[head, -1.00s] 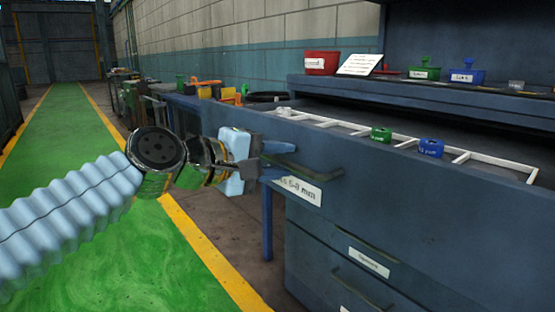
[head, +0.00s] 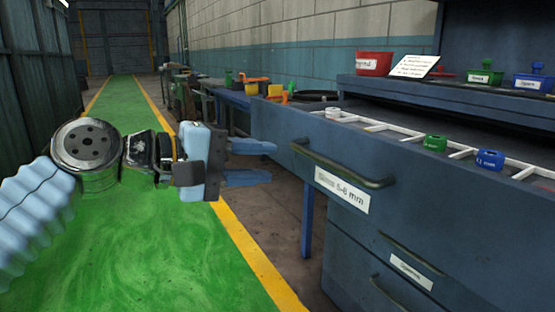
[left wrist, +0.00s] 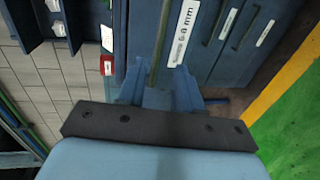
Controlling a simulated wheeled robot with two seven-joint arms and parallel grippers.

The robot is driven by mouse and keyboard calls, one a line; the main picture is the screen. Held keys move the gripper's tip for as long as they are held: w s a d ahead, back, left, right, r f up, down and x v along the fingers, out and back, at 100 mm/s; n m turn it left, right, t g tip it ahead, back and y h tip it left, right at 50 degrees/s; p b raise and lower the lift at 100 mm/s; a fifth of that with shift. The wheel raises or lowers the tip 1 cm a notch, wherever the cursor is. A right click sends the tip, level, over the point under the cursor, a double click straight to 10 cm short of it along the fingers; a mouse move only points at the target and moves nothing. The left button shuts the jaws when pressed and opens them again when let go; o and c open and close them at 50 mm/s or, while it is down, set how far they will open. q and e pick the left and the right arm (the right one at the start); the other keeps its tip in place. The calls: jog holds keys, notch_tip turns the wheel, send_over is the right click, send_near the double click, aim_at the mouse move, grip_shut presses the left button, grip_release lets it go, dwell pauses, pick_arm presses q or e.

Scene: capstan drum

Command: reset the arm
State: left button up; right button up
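My left gripper (head: 250,163) is at the centre left of the head view, over the floor beside the blue workbench. Its two blue fingers are apart with nothing between them. It is to the left of the open top drawer's handle (head: 343,165) and clear of it. My right gripper is in neither view.
A green piece (head: 435,143) and a blue piece (head: 490,159) sit among the drawer's white dividers. A red bin (head: 373,64), a sign and more containers stand on the shelf above. Lower drawers (head: 395,255) are shut. The green walkway (head: 170,260) is free.

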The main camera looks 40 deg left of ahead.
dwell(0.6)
pick_arm(q)
jog(key=w+d+f+m+g+y, duration=0.1)
jog(key=w+f+g, duration=0.1)
jog(key=w+f, duration=0.65)
jog(key=w+d+f+m+g+y, duration=0.15)
jog(key=w+f, duration=0.35)
jog(key=f, duration=0.7)
jog(key=w+f+g, duration=0.3)
jog(key=w+f, duration=0.3)
jog(key=f, duration=0.5)
jog(key=s+d+f+m+g, duration=0.1)
jog(key=d+f+g, duration=0.1)
jog(key=f, duration=0.8)
jog(key=s+d+f+m+g, duration=0.1)
jog(key=d+f+m+g, duration=0.15)
jog(key=f, duration=0.85)
jog(key=s+d+f+m+g+h, duration=0.1)
jog(key=s+d+f+m+g, duration=0.1)
jog(key=s+d+f, duration=0.55)
jog(key=s+d+f+m+g, duration=0.2)
jog(key=s+d+f, duration=0.1)
jog(key=s+f, duration=0.85)
jog(key=w+d+r+m+t+p, duration=0.1)
jog(key=w+d+r+m+p, duration=0.1)
jog(key=r+p, duration=0.6)
notch_tip(320, 180, up, 2)
jog(key=shift+w+d+r, duration=0.2)
jog(key=shift+w+d, duration=0.45)
